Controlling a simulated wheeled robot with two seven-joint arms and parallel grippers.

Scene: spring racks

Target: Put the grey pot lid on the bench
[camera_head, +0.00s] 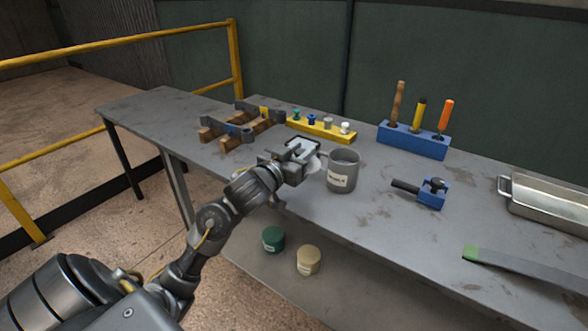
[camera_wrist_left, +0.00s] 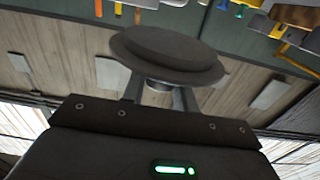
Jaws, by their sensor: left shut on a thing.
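The grey pot lid (camera_wrist_left: 168,58) is in my left gripper (camera_wrist_left: 158,98), its round disc beyond the fingertips and its knob between them in the left wrist view. In the head view my left gripper (camera_head: 304,157) is above the bench (camera_head: 285,215), just left of a grey labelled pot (camera_head: 342,172). The lid is mostly hidden there by the gripper. The pot stands upright and its top looks uncovered. I cannot tell the exact height of the lid above the bench. My right gripper is not in view.
Right of the pot lie a blue block with a black tool (camera_head: 430,193), a metal tray (camera_head: 548,205) and a green-tipped bar (camera_head: 510,266). Canisters (camera_head: 273,239) sit below.

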